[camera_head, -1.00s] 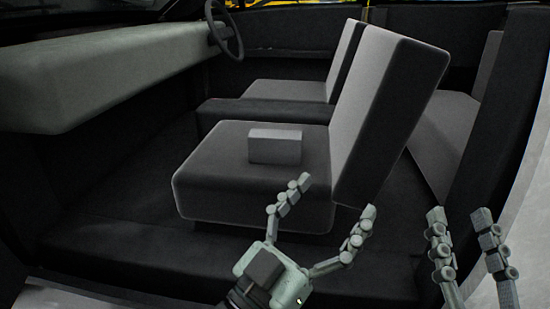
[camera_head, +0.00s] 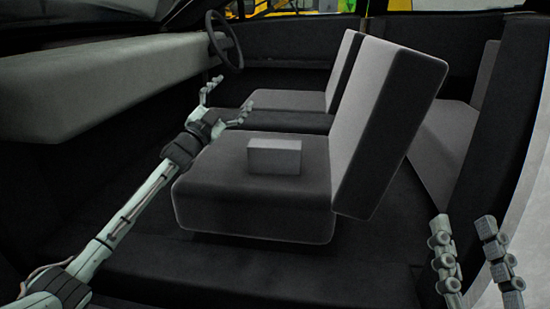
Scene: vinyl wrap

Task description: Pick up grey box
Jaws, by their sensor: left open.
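The grey box (camera_head: 274,157) lies on the cushion of the nearer car seat (camera_head: 250,205), close to the backrest. My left gripper (camera_head: 229,100) is open and empty. In the picture it is above and to the left of the box, over the far-left edge of the seat, apart from the box. My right gripper (camera_head: 475,256) is at the lower right, outside the seat, with two separate fingers showing and nothing between them. Its base is cut off by the picture edge.
The dashboard (camera_head: 100,85) runs along the left, with a steering wheel (camera_head: 225,42) behind it. A second front seat (camera_head: 290,99) stands beyond the nearer one. A dark door pillar (camera_head: 500,150) rises at the right. The footwell left of the seat is free.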

